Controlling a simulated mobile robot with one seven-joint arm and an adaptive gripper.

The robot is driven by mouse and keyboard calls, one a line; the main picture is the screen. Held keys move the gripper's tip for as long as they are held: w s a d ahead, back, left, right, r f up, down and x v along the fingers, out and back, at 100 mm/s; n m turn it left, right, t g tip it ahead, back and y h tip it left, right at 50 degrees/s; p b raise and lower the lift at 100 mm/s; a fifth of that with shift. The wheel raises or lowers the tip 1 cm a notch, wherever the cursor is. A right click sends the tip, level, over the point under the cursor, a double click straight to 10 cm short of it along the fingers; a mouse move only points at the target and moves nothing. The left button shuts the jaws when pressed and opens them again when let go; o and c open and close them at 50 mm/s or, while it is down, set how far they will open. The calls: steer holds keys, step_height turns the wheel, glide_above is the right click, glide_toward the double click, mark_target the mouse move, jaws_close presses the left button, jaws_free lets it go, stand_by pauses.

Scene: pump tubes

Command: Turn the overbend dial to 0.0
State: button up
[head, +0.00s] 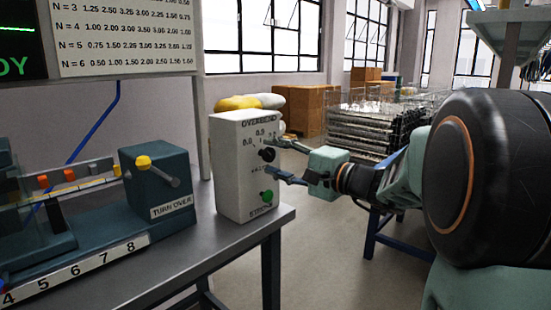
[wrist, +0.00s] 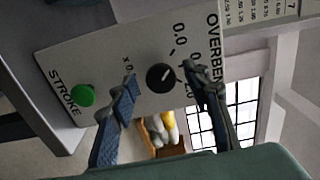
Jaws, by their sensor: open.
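The overbend dial (head: 267,154) is a small round black knob on the front of a pale control box (head: 236,170). In the wrist view the dial (wrist: 160,77) carries a light pointer mark aimed up and right, towards the scale; its exact reading is too small to tell. The 0.0 label (wrist: 180,30) shows at the top of the scale, and a finger partly covers the other labels. My gripper (head: 278,158) is open in front of the box. In the wrist view its fingers (wrist: 162,84) stand either side of the dial, with visible gaps to it.
A green STROKE button (head: 267,196) sits below the dial. The box stands near the right end of a grey bench (head: 190,265). A TURNOVER unit (head: 160,195) with a yellow-knobbed lever stands to its left. Wire racks (head: 375,125) stand behind my arm.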

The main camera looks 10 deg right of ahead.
steer(key=v, duration=1.2)
